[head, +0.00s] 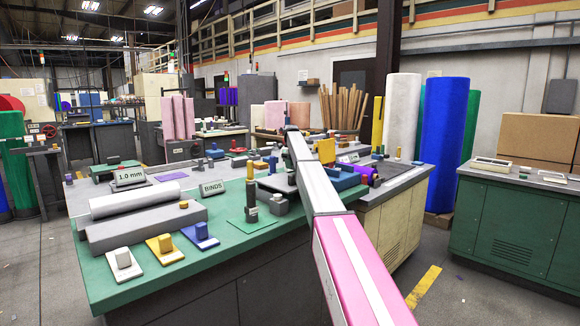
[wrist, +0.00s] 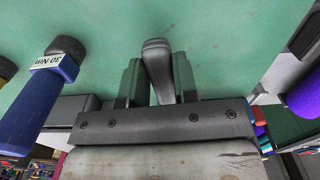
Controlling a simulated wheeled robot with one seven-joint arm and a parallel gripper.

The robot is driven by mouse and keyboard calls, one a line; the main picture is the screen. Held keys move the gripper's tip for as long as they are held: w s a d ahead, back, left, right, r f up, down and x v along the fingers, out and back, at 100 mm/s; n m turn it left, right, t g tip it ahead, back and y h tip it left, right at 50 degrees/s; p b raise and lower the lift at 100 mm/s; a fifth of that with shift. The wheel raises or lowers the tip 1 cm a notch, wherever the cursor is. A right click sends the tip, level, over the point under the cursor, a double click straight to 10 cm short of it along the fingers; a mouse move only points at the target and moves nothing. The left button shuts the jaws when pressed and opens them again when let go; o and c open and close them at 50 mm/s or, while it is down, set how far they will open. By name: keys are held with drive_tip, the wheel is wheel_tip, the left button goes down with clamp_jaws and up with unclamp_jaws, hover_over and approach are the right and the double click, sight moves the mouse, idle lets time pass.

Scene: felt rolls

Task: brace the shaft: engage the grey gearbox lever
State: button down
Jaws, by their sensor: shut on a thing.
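In the wrist view my gripper (wrist: 157,60) has a finger on each side of a grey lever (wrist: 158,75) with a rounded end. The jaws are shut on it over a green surface (wrist: 225,40). The lever's lower part and the gearbox body are hidden by the gripper's dark front. In the head view my arm (head: 320,190) reaches over the green-topped bench (head: 105,290). I cannot make out my fingers or the lever there.
A blue handle (wrist: 40,105) labelled 30 Nm lies left of my gripper in the wrist view. A purple roll (wrist: 306,95) is at the right.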

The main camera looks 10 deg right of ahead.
idle(0.5)
drive_tip(key=c, duration=0.9)
unclamp_jaws()
wheel_tip(320, 180, up, 11)
drive_tip(key=shift+f, duration=0.1)
